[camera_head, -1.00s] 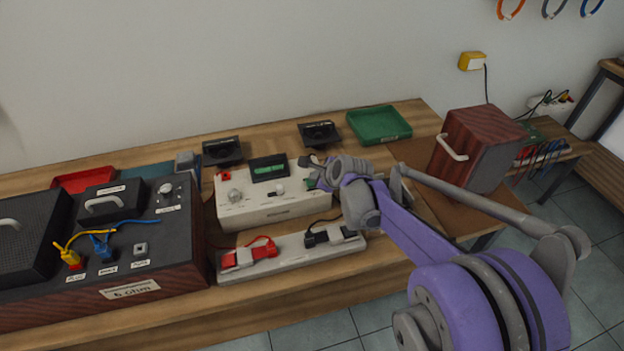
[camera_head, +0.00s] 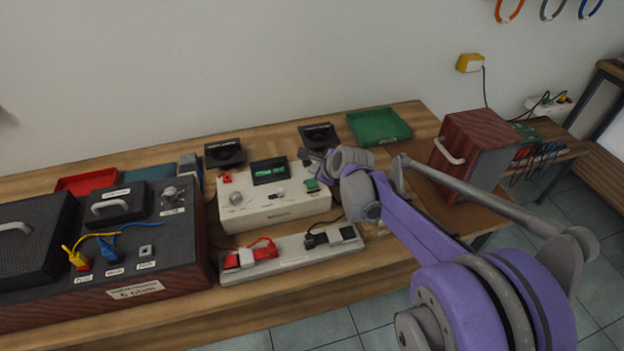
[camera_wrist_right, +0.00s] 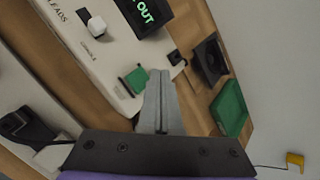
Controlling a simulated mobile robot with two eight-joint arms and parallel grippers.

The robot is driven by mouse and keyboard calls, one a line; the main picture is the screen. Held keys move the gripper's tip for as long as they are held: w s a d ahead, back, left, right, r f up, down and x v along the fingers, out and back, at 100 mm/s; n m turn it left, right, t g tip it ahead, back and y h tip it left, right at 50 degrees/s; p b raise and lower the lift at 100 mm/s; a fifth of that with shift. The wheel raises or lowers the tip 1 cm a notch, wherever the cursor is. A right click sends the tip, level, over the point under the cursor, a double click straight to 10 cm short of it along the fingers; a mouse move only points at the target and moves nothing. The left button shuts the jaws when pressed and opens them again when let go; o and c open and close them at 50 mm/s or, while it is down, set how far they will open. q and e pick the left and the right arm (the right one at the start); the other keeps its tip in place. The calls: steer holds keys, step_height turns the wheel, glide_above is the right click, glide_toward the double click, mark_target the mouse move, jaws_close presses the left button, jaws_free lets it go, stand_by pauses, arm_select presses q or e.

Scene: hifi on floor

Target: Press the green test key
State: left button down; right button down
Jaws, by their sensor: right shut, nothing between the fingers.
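The green test key (camera_head: 312,186) sits at the right end of the top of a cream tester box (camera_head: 270,213). In the right wrist view the key (camera_wrist_right: 136,80) is just left of my fingertips and looks uncovered. My right gripper (camera_head: 305,157) is shut and empty, beyond the key in the head view. Its closed fingers (camera_wrist_right: 160,76) reach over the box's edge in the wrist view; I cannot tell their height above it. The box's dark display (camera_head: 268,170) shows green text, and "OUT" is readable in the wrist view (camera_wrist_right: 150,12). My left gripper is not in view.
A dark panel box (camera_head: 110,240) stands left. Black holders (camera_head: 319,136) and a green tray (camera_head: 379,126) are behind. A wooden box with a handle (camera_head: 474,152) stands right.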

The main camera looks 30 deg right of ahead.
steer(key=shift+r+p, duration=0.75)
steer(key=shift+r, duration=0.7)
steer(key=shift+f, duration=0.1)
steer(key=s+a+r+n+g+p, duration=0.1)
steer(key=s+a+n+g+p, duration=0.1)
steer(key=s+a+n, duration=1.1)
steer(key=s+a+f+n+g, duration=0.1)
steer(key=s+a+f+n, duration=0.1)
steer(key=s+n, duration=1.2)
steer(key=shift+s+f+g+p, duration=0.3)
steer(key=shift+s+f+g, duration=0.1)
steer(key=shift+f, duration=0.3)
steer(key=shift+w+a, duration=0.1)
